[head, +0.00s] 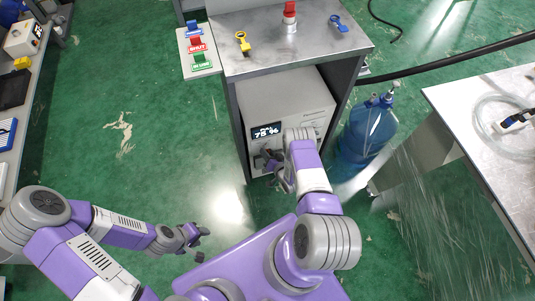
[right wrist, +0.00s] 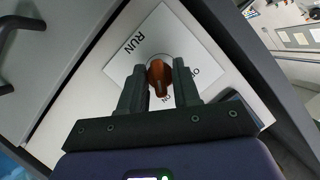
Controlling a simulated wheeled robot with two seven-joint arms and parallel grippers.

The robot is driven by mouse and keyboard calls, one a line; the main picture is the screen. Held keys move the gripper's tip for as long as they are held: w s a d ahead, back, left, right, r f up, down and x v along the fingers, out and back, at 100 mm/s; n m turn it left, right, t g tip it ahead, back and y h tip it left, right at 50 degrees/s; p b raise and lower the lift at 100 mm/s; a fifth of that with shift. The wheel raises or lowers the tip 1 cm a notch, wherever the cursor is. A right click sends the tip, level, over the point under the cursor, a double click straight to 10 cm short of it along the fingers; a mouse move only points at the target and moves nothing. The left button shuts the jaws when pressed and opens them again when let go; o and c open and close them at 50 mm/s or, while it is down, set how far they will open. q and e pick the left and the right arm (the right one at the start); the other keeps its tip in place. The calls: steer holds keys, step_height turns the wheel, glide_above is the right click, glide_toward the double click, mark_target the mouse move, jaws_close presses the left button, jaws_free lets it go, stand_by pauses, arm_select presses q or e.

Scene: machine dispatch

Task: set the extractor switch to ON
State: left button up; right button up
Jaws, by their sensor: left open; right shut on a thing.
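The switch is an orange-brown knob (right wrist: 160,72) on a white plate (right wrist: 113,67) marked RUN, OFF and ON in the right wrist view. My right gripper (right wrist: 159,82) has one finger on each side of the knob and is shut on it. The knob's narrow end appears to point down toward the ON mark; its exact angle is hard to tell. In the head view, the grey machine (head: 285,100) with a 75 % display (head: 267,131) stands in the cabinet, and my right gripper (head: 277,172) is at its lower front. My left gripper (head: 197,237) is open and empty above the floor.
The metal cabinet top (head: 270,40) holds a red-topped device (head: 290,15), a yellow key-like tag (head: 242,41) and a blue one (head: 339,23). A blue bottle (head: 367,130) stands right of the cabinet. A white table (head: 485,120) is further right. Open green floor lies left.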

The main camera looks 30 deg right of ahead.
steer(key=shift+s+a+f, duration=0.1)
steer(key=shift+s+f, duration=0.05)
steer(key=o, duration=0.7)
steer(key=p+v, duration=0.3)
steer(key=v, duration=0.4)
steer(key=shift+s, duration=0.25)
